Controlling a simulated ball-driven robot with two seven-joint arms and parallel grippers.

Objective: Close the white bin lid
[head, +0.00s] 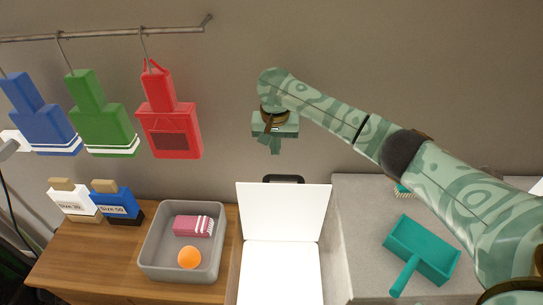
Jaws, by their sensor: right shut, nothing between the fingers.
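The white bin (280,276) stands at the bottom middle of the head view, between the wooden counter and the grey counter. Its white lid (284,212) is raised at the back, with its inner face towards me. A black handle (284,179) shows behind the lid's top edge. My right gripper (275,150) is shut and empty, pointing down. It appears above the lid in the picture, near the back wall and apart from the lid. My left gripper is not in view.
A grey tub (150,262) holding an orange ball (189,257) and a pink brush (193,225) sits left of the bin. A teal dustpan (421,249) lies on the right counter (360,215). Blue, green (103,120) and red (168,128) items hang from a rail (110,34).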

